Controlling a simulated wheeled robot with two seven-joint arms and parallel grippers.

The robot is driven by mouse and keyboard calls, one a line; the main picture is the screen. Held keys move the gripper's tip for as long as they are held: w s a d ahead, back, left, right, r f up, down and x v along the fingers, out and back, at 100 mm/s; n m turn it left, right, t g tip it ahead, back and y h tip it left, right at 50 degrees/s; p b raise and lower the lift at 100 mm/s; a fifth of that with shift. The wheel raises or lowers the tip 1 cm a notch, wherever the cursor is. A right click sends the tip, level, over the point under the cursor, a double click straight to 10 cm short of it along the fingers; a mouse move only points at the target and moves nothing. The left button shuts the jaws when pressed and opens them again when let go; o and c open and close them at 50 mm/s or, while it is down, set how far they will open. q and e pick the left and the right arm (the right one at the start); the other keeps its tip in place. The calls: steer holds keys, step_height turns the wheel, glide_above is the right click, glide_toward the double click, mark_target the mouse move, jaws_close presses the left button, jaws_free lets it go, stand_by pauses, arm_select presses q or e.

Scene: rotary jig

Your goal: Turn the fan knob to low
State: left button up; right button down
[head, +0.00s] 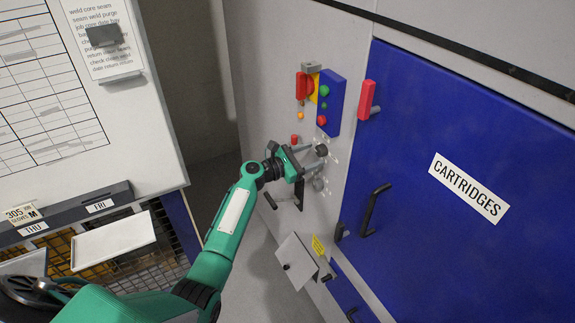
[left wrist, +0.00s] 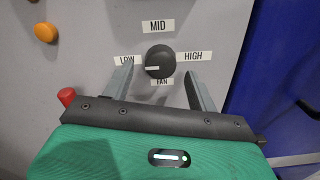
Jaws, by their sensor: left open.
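The fan knob (left wrist: 159,60) is a round black dial on the grey panel, with LOW (left wrist: 127,60) at its left, MID (left wrist: 158,26) above, HIGH (left wrist: 193,57) at its right and FAN (left wrist: 162,82) below. Its white mark lies left of the knob's middle, pointing roughly toward the LOW side. My left gripper (left wrist: 159,77) is open, with one finger on each side of the knob's lower part. I cannot tell whether either finger touches it. In the head view the left gripper (head: 309,159) is at the panel by the black knob (head: 321,150). My right gripper is not in view.
Above the knob is a blue box (head: 331,102) with green and red buttons, beside a red-handled switch (head: 302,87). A blue CARTRIDGES door (head: 440,130) with a black handle stands at right. A small hinged flap (head: 296,262) sits below. A whiteboard (head: 120,130) is at left.

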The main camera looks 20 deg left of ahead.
arm_select(q)
steer(key=b+v, duration=0.3)
steer(key=v, duration=0.9)
steer(key=shift+b, duration=0.3)
steer(key=shift+a+f, duration=0.1)
